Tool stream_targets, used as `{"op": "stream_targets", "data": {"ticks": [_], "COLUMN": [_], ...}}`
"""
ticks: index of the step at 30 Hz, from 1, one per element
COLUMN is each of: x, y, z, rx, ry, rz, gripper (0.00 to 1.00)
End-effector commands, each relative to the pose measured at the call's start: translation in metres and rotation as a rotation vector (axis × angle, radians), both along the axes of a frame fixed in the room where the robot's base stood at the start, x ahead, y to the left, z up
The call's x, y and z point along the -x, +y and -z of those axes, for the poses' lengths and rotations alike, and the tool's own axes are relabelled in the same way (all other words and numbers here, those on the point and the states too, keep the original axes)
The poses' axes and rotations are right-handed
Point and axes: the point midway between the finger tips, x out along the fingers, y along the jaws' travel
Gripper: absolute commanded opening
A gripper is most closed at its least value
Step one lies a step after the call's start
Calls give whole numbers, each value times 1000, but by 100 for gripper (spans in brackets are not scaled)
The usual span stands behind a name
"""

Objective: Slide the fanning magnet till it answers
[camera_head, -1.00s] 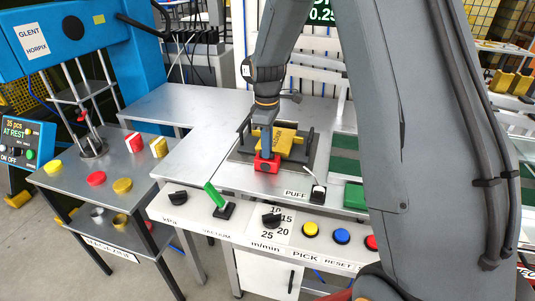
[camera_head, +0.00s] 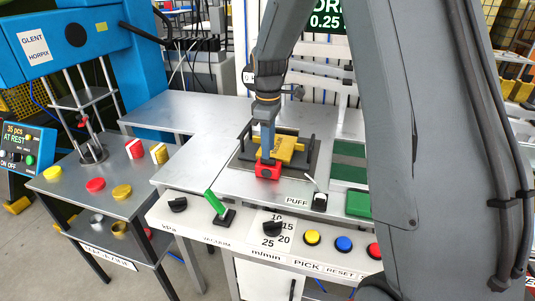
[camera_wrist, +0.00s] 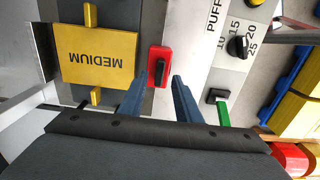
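The fanning magnet appears to be the red block (camera_head: 268,171) with a black handle, at the front edge of the stack fixture. It also shows in the wrist view (camera_wrist: 153,58). A yellow plate marked MEDIUM (camera_wrist: 96,56) lies just beside it, and in the head view this plate (camera_head: 284,149) sits between dark guides. My gripper (camera_wrist: 161,78) points down over the red block, and in the head view its blue fingers (camera_head: 267,150) hide part of it. The fingers stand apart, one to each side of the black handle's line, with a visible gap; no grip shows.
A front panel carries a green lever (camera_head: 215,203), black knobs (camera_head: 273,229), a PUFF switch (camera_head: 319,201) and yellow, blue and red buttons (camera_head: 343,244). A green block (camera_head: 358,203) lies right of the fixture. The grey tabletop (camera_head: 180,108) at back left is clear.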

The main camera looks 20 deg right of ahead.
Motion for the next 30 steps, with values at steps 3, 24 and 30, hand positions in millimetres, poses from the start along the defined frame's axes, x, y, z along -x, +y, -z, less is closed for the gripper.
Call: {"op": "stream_targets", "data": {"ticks": [3,24,30], "x": [-2,0,6], "y": [0,1,1], "z": [-20,-48,-47], "rx": [0,0,-1], "ry": [-5,-1,-3], "rz": [-1,-1,26], "gripper": [30,30,30]}}
